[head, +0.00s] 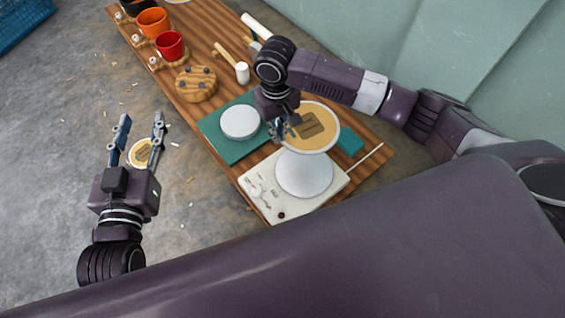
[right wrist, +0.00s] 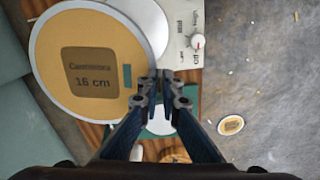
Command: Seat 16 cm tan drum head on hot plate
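The tan drum head (head: 318,141), a flat disc with a pale rim and a brown label, is up in the air, partly over the hot plate. In the right wrist view the drum head (right wrist: 85,38) reads 16 cm. My right gripper (head: 284,131) is nearly closed at its rim and appears to hold it; the fingertips (right wrist: 160,83) hide the contact. The cream hot plate (head: 258,188) has a round white top (head: 305,177), partly covered by the drum head in the head view. My left gripper (head: 140,128) is open and empty above the floor.
A smaller tan disc (head: 142,153) lies on the floor, seen between my left fingers. On the wooden board stand a teal mat (head: 222,147) with a white disc (head: 239,122), a wooden peg block (head: 196,84), a mallet (head: 242,72), and red (head: 170,46) and orange (head: 152,23) cups.

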